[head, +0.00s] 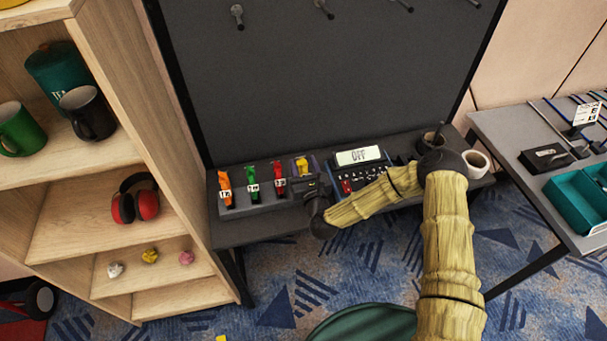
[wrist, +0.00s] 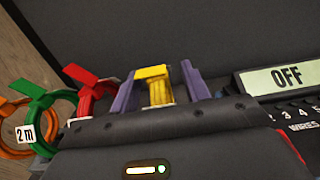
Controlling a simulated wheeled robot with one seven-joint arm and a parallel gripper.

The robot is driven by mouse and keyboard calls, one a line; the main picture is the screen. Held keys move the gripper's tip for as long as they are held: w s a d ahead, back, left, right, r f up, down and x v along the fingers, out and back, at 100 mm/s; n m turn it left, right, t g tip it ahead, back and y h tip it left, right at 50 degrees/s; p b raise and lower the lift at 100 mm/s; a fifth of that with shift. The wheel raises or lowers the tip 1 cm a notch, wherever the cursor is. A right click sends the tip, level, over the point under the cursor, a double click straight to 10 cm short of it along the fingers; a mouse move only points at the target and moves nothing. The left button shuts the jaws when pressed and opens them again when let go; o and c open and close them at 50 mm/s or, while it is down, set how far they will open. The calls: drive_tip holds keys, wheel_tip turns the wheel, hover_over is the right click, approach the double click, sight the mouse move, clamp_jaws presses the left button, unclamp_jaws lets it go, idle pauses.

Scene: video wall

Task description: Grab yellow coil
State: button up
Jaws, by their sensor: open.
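The yellow coil (head: 301,166) is at the right end of a row of coloured coils on the dark bench. In the wrist view the yellow coil (wrist: 158,88) is upright, near the middle. My gripper (wrist: 158,72) is open, with one purple finger on each side of the coil. A gap shows between the coil and each finger. In the head view my gripper (head: 306,161) reaches the coil from the front right, and its dark body hides the coil's lower part.
Red (head: 279,180), green (head: 252,183) and orange (head: 225,188) labelled coils stand left of the yellow one, the red one close to my left finger. A device reading OFF (head: 360,156) stands to the right. A dark panel (head: 320,80) rises behind.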

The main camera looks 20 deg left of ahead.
drive_tip(key=shift+s, duration=0.1)
drive_tip(key=c, duration=0.9)
drive_tip(key=shift+d, duration=0.1)
clamp_jaws()
drive_tip(key=shift+r, duration=0.1)
wheel_tip(320, 180, up, 10)
drive_tip(key=shift+f+b, duration=0.1)
drive_tip(key=shift+b, duration=0.45)
